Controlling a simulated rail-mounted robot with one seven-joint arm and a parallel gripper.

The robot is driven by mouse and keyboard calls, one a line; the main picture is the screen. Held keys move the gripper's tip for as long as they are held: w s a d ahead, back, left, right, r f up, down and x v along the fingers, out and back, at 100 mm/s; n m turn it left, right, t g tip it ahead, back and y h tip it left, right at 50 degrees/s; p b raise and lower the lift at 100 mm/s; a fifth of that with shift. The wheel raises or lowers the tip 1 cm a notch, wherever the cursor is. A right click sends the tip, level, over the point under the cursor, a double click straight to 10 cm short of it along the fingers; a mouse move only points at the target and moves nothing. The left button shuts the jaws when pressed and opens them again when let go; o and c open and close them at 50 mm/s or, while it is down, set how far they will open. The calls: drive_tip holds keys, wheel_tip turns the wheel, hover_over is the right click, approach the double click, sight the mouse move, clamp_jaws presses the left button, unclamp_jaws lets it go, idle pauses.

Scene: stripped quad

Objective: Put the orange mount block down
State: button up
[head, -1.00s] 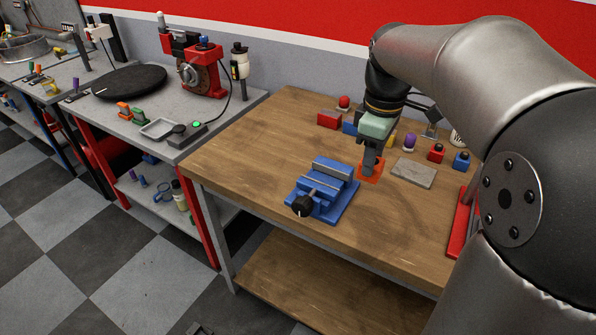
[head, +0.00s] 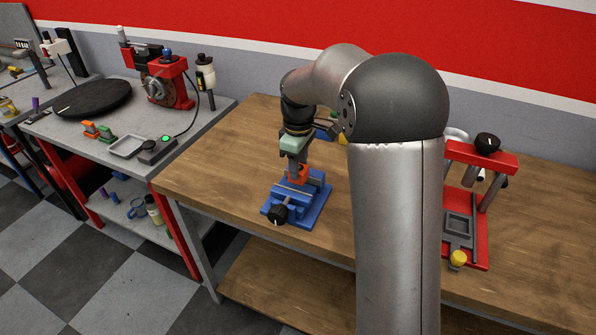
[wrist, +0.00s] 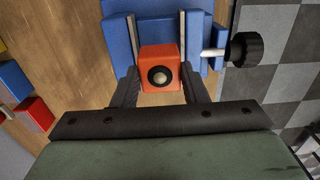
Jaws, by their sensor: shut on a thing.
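The orange mount block (head: 298,174) is held in my gripper (head: 296,170), over the blue vise (head: 311,204) on the wooden bench. In the wrist view the block (wrist: 160,56) sits between both fingers of my gripper (wrist: 160,85), its face with a dark round hole towards the camera. The blue vise (wrist: 170,8) lies behind it there, with its grey jaws on either side of the block's line. I cannot tell whether the block touches the vise.
The wooden bench (head: 220,150) is clear left of the vise. A red press-like fixture (head: 480,160) stands at the right. The grey bench at the left holds a grey tray (head: 127,147) and orange and green clamp-like parts. My arm hides the bench's middle.

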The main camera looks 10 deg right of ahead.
wheel_tip(320, 180, down, 3)
drive_tip(key=shift+w+f, duration=0.15)
